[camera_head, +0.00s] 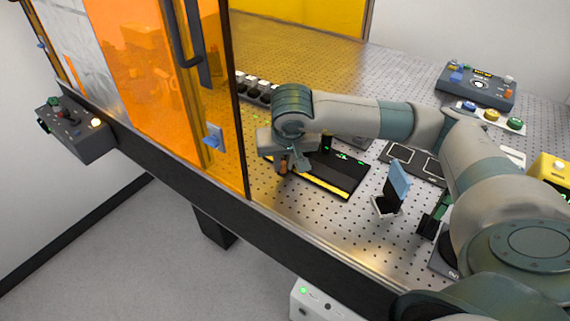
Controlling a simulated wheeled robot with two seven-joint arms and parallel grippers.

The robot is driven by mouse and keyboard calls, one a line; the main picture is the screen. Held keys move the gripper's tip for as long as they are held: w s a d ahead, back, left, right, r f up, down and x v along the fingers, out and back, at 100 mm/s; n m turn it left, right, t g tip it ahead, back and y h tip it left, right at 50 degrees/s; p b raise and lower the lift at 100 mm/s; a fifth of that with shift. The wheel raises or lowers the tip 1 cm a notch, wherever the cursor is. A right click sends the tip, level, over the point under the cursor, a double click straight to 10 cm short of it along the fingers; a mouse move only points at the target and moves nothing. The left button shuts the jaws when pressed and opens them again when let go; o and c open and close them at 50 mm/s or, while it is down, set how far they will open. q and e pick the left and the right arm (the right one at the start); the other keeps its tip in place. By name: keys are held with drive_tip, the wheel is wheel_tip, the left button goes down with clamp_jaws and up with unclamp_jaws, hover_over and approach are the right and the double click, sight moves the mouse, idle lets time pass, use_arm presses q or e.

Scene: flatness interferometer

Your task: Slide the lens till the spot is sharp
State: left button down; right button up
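A black slide rail (345,176) with a yellow strip along its front edge lies on the perforated optical table. My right gripper (289,162) points down at the rail's left end. A small brown, knob-like part (283,168) shows right at its fingertips. I cannot tell whether the fingers close on it or only stand beside it. The lens itself is not clearly seen; my gripper and wrist cover that end of the rail. No light spot can be made out. My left gripper is not in view.
Right of the rail stands a blue-faced plate on a mount (398,183). A control box (477,86) and coloured buttons (492,115) are at the back right. An orange enclosure panel (165,75) with a dark frame stands close left. A switch box (74,130) hangs on the table's left edge.

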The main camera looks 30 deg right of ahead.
drive_tip(key=shift+o, duration=0.6)
drive_tip(key=shift+r, duration=0.1)
